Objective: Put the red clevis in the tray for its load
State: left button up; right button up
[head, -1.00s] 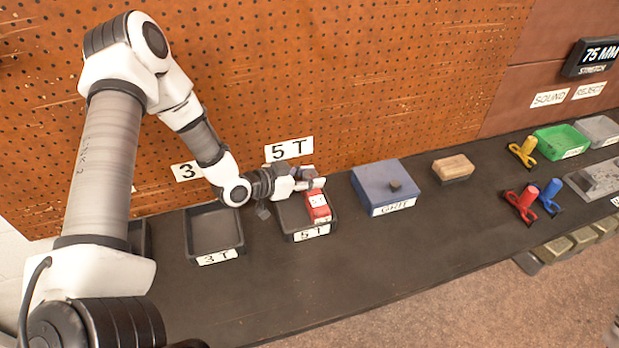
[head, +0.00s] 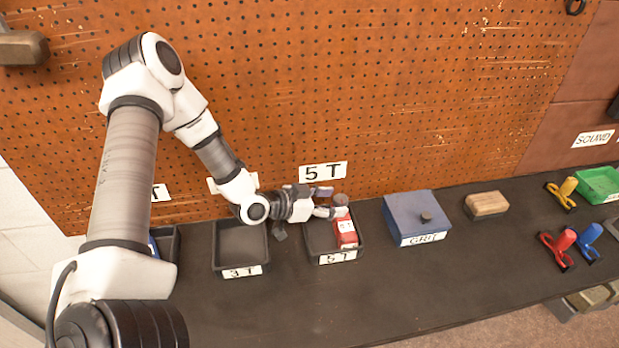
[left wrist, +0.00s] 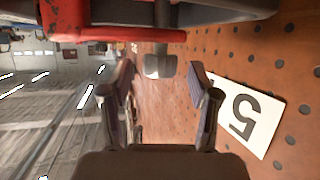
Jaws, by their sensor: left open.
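The red clevis (head: 347,232), a red piece with a white label and a grey round top, stands in the right part of the tray marked 5 T (head: 319,240). My left gripper (head: 327,202) is open and just left of the clevis's upper part, over that tray. Whether a finger touches the clevis I cannot tell. My right gripper is not in view.
The tray marked 3 T (head: 240,250) is empty, left of the 5 T tray. A blue GRIT box (head: 412,218) and a wooden block (head: 486,205) stand to the right. Red, blue and yellow clamp-like tools lie farther right. The pegboard (head: 400,90) rises close behind; the bench front is clear.

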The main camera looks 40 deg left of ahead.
pick_arm(q)
jog(key=p+v, duration=0.5)
jog(key=v, duration=0.4)
jog(key=shift+p, duration=0.3)
jog(key=shift+r, duration=0.1)
